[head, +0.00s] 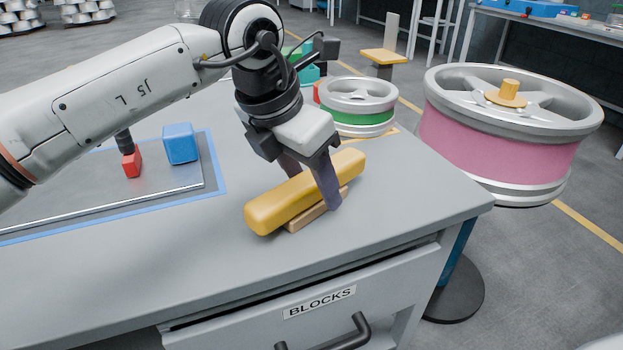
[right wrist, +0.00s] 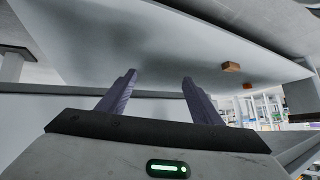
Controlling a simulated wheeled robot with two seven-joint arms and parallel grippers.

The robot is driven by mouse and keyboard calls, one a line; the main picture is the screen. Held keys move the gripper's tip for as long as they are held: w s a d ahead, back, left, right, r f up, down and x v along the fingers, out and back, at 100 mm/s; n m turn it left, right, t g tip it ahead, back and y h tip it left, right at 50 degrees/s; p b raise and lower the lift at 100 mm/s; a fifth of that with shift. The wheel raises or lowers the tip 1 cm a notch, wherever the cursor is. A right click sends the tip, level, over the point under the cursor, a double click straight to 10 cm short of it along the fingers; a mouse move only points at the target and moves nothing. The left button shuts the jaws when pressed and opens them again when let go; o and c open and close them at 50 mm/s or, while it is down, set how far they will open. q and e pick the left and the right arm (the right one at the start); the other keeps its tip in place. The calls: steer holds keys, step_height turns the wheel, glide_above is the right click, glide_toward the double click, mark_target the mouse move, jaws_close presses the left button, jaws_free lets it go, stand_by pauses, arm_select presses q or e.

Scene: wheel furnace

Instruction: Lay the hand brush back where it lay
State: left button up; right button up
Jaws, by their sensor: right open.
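The hand brush, a long yellow body (head: 290,199) with a tan strip (head: 310,211) under it, is at the right part of the grey tabletop. It runs obliquely across the surface; I cannot tell whether it rests on the table or hangs just above it. My left gripper (head: 312,190) reaches down over its middle. One finger is in front of the yellow body and the other goes behind it, its tip hidden. I cannot tell whether the fingers press on the brush. My right gripper (right wrist: 157,82) is open and empty in the right wrist view, outside the head view.
A tray (head: 100,205) with a blue cube (head: 180,143) and a red block (head: 132,162) lies left. A green-banded wheel (head: 358,107) stands behind the brush; a pink-banded wheel (head: 495,143) is beyond the table's right edge. The front tabletop is clear above the BLOCKS drawer (head: 320,301).

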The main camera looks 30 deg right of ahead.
arm_select(q)
steer(key=shift+o, duration=0.2)
steer(key=shift+a+r, duration=0.1)
steer(key=shift+r, duration=0.4)
steer(key=p+v, duration=0.2)
steer(key=v, duration=0.8)
steer(key=shift+s+a+r, duration=0.15)
steer(key=shift+r, duration=0.15)
steer(key=shift+a+r, duration=0.15)
steer(key=shift+r, duration=0.2)
arm_select(e)
steer(key=shift+s+d+r+m+t, duration=0.3)
steer(key=shift+s+d+r, duration=0.3)
steer(key=shift+r, duration=0.05)
arm_select(q)
steer(key=shift+s, duration=0.1)
arm_select(e)
steer(key=shift+w+r, duration=0.2)
steer(key=shift+w, duration=0.05)
